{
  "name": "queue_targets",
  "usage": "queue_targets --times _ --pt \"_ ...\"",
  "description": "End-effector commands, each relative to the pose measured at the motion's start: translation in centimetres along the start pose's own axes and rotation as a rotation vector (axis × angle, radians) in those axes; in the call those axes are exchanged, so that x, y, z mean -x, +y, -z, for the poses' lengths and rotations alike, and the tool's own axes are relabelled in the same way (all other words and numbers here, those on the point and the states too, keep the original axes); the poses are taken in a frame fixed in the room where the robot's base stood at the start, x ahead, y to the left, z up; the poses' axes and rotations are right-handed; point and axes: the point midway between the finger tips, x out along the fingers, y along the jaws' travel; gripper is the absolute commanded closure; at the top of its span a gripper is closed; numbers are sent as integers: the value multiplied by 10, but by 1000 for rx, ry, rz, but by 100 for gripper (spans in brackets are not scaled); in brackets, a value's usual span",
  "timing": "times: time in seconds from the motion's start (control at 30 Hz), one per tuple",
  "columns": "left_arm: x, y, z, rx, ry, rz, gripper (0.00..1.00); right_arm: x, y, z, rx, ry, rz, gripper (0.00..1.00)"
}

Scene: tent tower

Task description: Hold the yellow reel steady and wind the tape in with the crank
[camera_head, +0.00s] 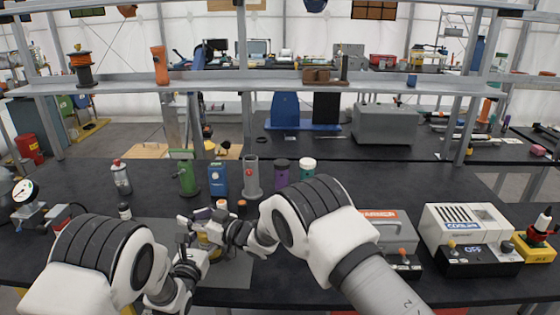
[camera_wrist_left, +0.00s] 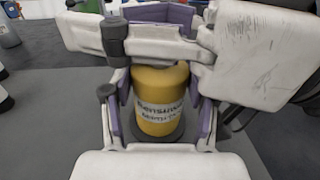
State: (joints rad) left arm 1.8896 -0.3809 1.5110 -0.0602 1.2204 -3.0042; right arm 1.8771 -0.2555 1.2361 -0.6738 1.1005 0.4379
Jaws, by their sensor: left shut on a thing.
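The yellow reel (camera_head: 208,243) stands on the grey mat at the front of the black bench. In the left wrist view it is a yellow cylinder (camera_wrist_left: 158,92) with a white lettered label and a dark base. My left gripper (camera_wrist_left: 160,122) is shut around its sides, with purple-lined fingers left and right of it. My right gripper (camera_head: 212,224) is at the top of the reel, coming in from the right. Its white links cross above the reel in the left wrist view. Whether its fingers grip the crank is hidden. The crank and tape cannot be made out.
Behind stand a spray can (camera_head: 121,177), a green device (camera_head: 184,174), a blue box (camera_head: 218,180), a grey cylinder (camera_head: 252,178) and two jars. A white-and-black machine (camera_head: 468,238) is at right. The grey mat (camera_head: 232,272) is clear in front.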

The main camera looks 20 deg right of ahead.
Motion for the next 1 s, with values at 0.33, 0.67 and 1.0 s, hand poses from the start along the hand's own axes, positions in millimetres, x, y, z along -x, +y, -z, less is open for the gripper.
queue_targets --times 0.33,0.67,1.0 --pt "0 0 0 0 0 1 100 33 0 0 -2 -4 207 58" --pt "0 0 0 0 0 0 100 109 16 0 -3 -3 204 58" --pt "0 0 0 0 -1 0 100 106 43 61 67 66 135 58"
